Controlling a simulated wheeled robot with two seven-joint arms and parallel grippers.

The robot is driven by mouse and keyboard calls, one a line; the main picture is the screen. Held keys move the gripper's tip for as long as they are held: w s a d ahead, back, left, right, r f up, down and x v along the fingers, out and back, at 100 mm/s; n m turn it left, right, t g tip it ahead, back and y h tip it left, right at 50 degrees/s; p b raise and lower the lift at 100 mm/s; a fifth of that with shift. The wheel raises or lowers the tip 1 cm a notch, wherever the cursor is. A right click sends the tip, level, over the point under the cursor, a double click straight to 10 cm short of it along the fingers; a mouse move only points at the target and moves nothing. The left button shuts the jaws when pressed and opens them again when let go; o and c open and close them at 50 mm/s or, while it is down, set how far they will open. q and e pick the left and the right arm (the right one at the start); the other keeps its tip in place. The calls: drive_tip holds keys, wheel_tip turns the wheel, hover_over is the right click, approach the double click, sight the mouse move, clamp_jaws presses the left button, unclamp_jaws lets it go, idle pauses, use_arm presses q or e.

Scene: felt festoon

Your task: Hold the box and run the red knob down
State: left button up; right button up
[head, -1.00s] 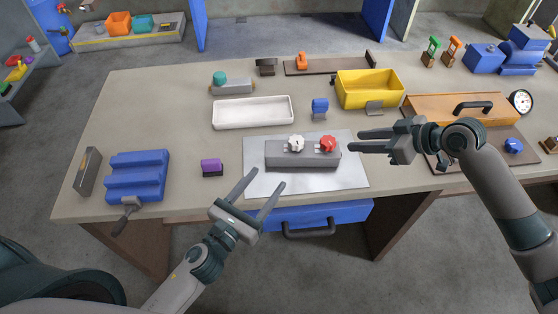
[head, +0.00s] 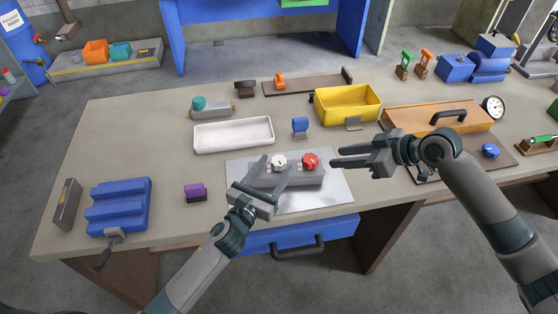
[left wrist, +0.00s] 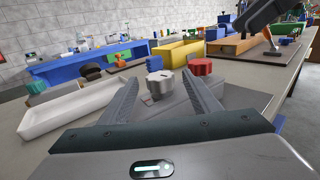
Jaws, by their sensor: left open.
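The grey box (head: 312,180) lies on a pale metal plate (head: 335,195) near the table's front edge. A white knob (head: 279,161) and the red knob (head: 310,160) sit on its top; in the left wrist view the white knob (left wrist: 158,84) and red knob (left wrist: 201,67) also show. My left gripper (head: 275,170) is open, its fingers over the left part of the box, pointing away from me; I cannot tell whether they touch it. My right gripper (head: 334,156) is to the right of the red knob, apart from it, its fingers pointing left; their gap looks small.
A white tray (head: 233,148), a blue block on a stand (head: 300,126) and a yellow bin (head: 347,115) stand behind the box. A purple block (head: 195,192) is to its left. A blue drawer (head: 290,237) with a black handle is below the table edge.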

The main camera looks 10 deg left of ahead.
use_arm(q)
drive_tip(key=shift+x, duration=1.7)
drive_tip(key=shift+s, duration=0.1)
drive_tip(key=c, duration=1.3)
